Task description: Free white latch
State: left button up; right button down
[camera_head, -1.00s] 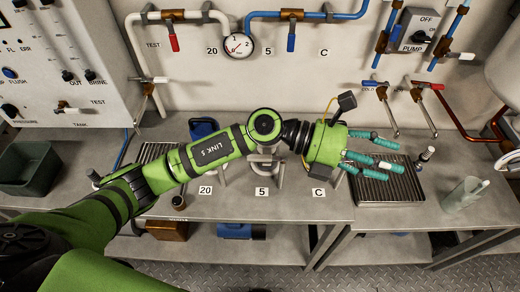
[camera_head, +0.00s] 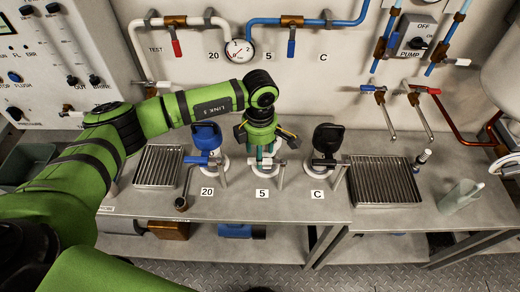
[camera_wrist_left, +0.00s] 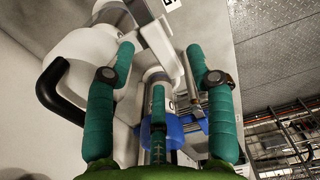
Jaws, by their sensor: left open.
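My left gripper (camera_head: 264,152) reaches down over the middle filter station, between the one marked 20 and the one marked C. Its teal fingers are spread and mostly hidden by the wrist in the head view. In the left wrist view the fingers (camera_wrist_left: 160,110) stand open around white housing parts, with a white bar-like piece (camera_wrist_left: 153,38) beyond them. I cannot tell for sure whether this is the white latch, or whether a finger touches it. A blue collar (camera_wrist_left: 178,130) shows behind the middle finger. My right gripper is not in view.
The blue-topped station (camera_head: 207,138) stands close on the left and the black-topped station (camera_head: 327,140) close on the right. Drain grates (camera_head: 158,167) (camera_head: 383,181) lie on the bench. A clear cup (camera_head: 461,196) stands at the right. Pipes and a gauge (camera_head: 239,50) are on the wall behind.

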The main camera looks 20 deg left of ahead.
pick_arm(q)
jog(key=shift+f, duration=0.85)
grip_shut()
